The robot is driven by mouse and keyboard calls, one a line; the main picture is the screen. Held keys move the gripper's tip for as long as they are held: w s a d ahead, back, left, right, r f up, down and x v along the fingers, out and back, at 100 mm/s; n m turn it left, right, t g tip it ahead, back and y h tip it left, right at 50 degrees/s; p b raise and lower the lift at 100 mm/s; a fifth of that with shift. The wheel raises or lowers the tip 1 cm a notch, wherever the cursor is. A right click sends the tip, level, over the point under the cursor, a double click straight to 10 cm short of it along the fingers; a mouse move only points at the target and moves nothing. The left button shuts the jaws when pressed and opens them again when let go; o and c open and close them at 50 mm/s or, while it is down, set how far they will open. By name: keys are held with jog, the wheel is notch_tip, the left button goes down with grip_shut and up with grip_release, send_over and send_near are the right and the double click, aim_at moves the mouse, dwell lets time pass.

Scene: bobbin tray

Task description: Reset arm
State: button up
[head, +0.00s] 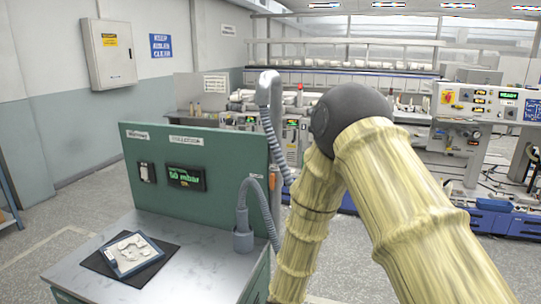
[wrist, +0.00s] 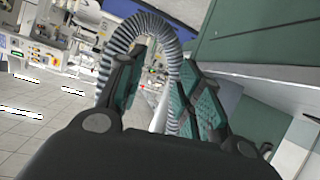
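My gripper (wrist: 162,85) shows in the wrist view with its two green-padded fingers apart. A grey ribbed hose (wrist: 160,22) arches across the gap, and a pale tapered piece (wrist: 159,115) shows between the fingers; I see no finger closed on either. In the head view my arm, in a yellowish cover, rises from the lower right, bends at a dark elbow and runs down out of the frame; the gripper is out of that view. There the hose (head: 252,186) rises from a grey cup-shaped holder (head: 243,240) on the bench.
A blue-rimmed tray (head: 112,262) with several pale pieces lies on a black mat (head: 96,264) on the marble-look bench (head: 190,270). A green panel (head: 225,170) with a lit display stands behind. Textile machinery (head: 475,105) fills the back. Floor at left is clear.

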jog(key=s+d+f+g+y, duration=0.1)
jog(key=s+d+f+g, duration=0.3)
jog(key=s+f, duration=0.6)
jog(key=s+d+f+g, duration=0.2)
jog(key=s+d+f, duration=0.4)
jog(key=s+f, duration=0.4)
jog(key=s+d+f+g, duration=0.1)
jog(key=s+d+g, duration=0.1)
jog(key=s, duration=0.7)
jog(key=s+d+f+g+y, duration=0.1)
jog(key=s+d+g, duration=0.1)
jog(key=s, duration=0.7)
jog(key=s+d+f+g, duration=0.2)
jog(key=s, duration=0.7)
jog(key=shift+d+g, duration=0.3)
jog(key=shift+g, duration=0.1)
